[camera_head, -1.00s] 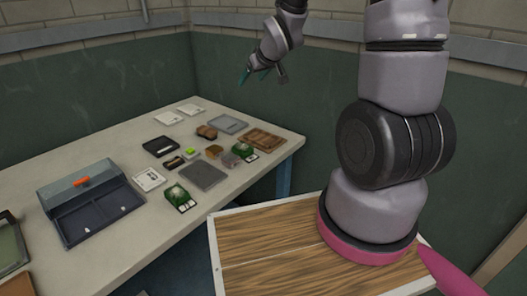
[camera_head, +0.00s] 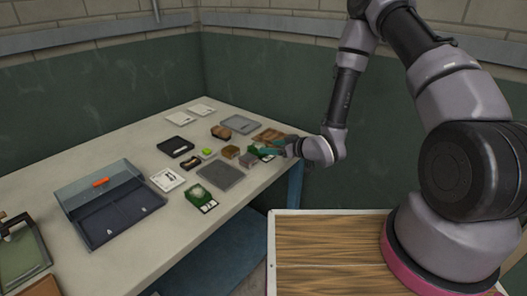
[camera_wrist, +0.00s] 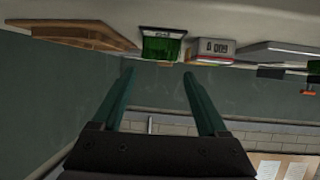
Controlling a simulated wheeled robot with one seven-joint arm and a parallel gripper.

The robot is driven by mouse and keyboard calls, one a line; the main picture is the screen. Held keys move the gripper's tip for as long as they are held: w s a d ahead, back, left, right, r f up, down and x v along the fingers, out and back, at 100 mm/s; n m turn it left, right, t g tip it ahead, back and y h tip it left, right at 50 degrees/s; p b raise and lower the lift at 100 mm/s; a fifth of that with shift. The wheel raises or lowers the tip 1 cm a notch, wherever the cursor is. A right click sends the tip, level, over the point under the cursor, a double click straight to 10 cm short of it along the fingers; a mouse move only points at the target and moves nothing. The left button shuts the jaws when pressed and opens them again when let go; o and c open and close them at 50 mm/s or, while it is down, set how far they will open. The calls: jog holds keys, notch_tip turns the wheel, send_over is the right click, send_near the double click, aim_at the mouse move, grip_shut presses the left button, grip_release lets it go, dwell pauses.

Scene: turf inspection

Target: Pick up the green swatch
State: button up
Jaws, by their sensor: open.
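A dark green turf swatch (camera_wrist: 163,46) with a pale strip along one edge shows in the wrist view just beyond my open fingertips (camera_wrist: 158,74), roughly centred between them. The wrist view is upside down. Nothing is between the fingers. A second green swatch (camera_head: 198,191) with a white label lies nearer the front edge, clear of my gripper. A small bright green block (camera_head: 207,151) lies farther left.
A brown wooden tray (camera_head: 268,135) lies just behind my gripper. A grey flat slab (camera_head: 221,176), brown samples (camera_head: 230,151) and a dark tray (camera_head: 175,146) crowd the table's middle. An open grey case (camera_head: 110,200) stands left.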

aim_at(258, 146)
jog(key=x, duration=0.8)
jog(key=shift+w+f, duration=0.1)
jog(key=shift+w, duration=0.05)
jog(key=c, duration=1)
